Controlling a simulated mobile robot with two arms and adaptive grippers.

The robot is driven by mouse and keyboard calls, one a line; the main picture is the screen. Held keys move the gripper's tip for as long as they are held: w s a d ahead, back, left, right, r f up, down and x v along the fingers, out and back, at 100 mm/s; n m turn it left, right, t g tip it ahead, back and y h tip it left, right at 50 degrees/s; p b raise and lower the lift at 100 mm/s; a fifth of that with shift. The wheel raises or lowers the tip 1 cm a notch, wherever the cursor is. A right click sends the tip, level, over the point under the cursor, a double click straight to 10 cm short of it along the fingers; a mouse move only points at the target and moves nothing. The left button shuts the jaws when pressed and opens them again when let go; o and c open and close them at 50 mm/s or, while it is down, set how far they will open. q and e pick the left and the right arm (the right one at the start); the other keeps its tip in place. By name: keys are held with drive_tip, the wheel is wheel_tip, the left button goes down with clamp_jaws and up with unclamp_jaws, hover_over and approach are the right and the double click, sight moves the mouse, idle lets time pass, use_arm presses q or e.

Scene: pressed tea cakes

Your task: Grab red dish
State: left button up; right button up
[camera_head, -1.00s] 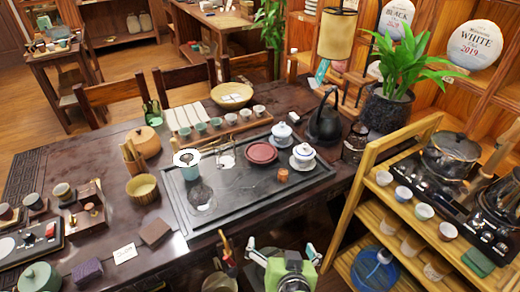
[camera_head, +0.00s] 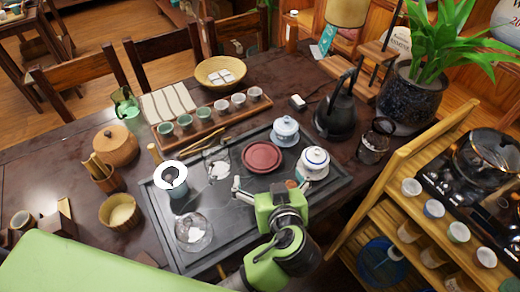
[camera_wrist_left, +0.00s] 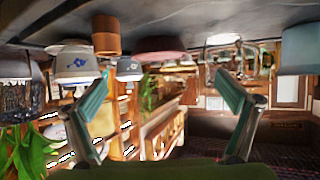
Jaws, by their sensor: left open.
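The red dish (camera_head: 262,157) is round and shallow and lies on the dark tea tray (camera_head: 235,241). It also shows in the wrist view, which looks upside down, as a reddish rim (camera_wrist_left: 158,46) near the top middle. My left gripper (camera_head: 270,187) is open and empty, low over the tray on the near side of the dish. Its fingers are spread wide, and the dish lies beyond the gap between them (camera_wrist_left: 161,78). I cannot see contact with the dish. The right gripper is not in view.
A small brown cup (camera_head: 291,184) stands by the right finger. A black kettle (camera_head: 337,108) is behind right.

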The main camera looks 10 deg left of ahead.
sight(262, 158)
use_arm(q)
drive_tip(key=x, duration=0.6)
drive_tip(key=p+x, duration=0.1)
drive_tip(key=x, duration=0.1)
drive_tip(key=shift+w+r, duration=0.1)
drive_tip(key=shift+r, duration=0.15)
drive_tip(key=x, duration=0.3)
drive_tip(key=shift+w+f+p, duration=0.2)
drive_tip(key=shift+w+p, duration=0.15)
drive_tip(key=shift+p, duration=0.05)
drive_tip(key=shift+w+a+f, duration=0.15)
drive_tip(key=c, duration=1.5)
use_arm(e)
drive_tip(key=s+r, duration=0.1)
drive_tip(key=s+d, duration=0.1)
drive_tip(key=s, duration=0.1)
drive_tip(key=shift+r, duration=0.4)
